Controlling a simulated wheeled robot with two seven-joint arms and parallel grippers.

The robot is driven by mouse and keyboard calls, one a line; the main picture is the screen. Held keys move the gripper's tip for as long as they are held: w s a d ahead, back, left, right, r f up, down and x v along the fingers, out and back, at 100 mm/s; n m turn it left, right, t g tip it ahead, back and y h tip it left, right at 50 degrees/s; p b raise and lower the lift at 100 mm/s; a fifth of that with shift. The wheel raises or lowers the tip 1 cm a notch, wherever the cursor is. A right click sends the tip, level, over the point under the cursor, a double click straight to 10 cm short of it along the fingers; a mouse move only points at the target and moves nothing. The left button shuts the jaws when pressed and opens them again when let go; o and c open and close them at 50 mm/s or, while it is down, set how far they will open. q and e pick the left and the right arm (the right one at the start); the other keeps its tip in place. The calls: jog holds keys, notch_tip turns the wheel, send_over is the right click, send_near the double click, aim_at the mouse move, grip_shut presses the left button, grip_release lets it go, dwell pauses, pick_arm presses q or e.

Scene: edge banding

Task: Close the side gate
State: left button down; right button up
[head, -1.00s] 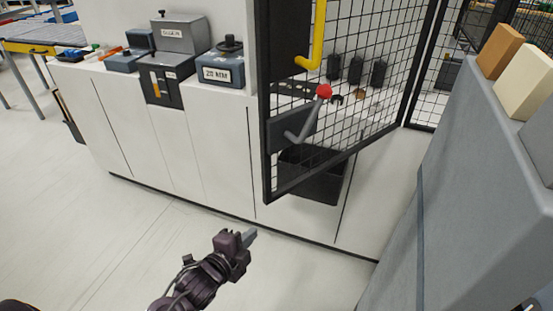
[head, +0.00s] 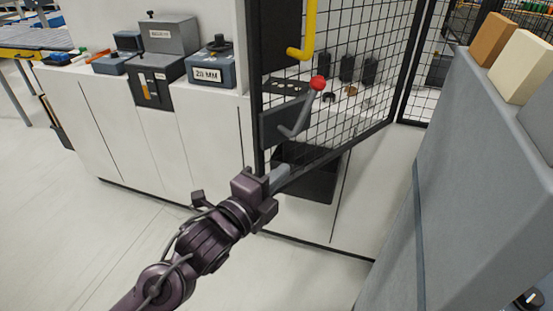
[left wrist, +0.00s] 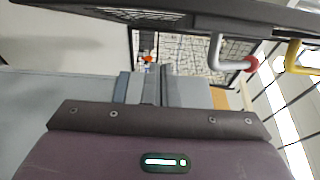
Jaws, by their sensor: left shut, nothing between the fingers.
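The side gate is a black-framed wire mesh panel (head: 385,85) standing open at an angle in front of the white machine. It carries a yellow handle (head: 309,35) and a grey latch lever (head: 299,115) with a red knob (head: 318,83). My left gripper (head: 278,180) is shut and empty at the gate's lower free corner; I cannot tell whether it touches the frame. In the left wrist view, the dark gate frame (left wrist: 200,20) crosses the top, with the red knob (left wrist: 251,63) and yellow handle (left wrist: 293,55) at right. My right gripper is out of view.
The white machine (head: 205,130) carries grey units, one labelled 20 MM (head: 209,72). A dark bin (head: 308,178) is behind the gate's lower edge. A grey block (head: 480,170) bearing tan and cream pieces stands at right. The pale floor (head: 70,240) is clear at left.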

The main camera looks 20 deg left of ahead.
aim_at(277, 155)
pick_arm(q)
jog(key=w+p, duration=0.1)
jog(key=w, duration=0.1)
jog(key=w+a+p, duration=0.1)
jog(key=w, duration=0.2)
jog(key=shift+w+a+r+p, duration=0.15)
jog(key=shift+w+a+p, duration=0.05)
jog(key=shift+p, duration=0.1)
jog(key=shift+w+a, duration=0.1)
jog(key=shift+a, duration=0.25)
jog(key=shift+w, duration=0.1)
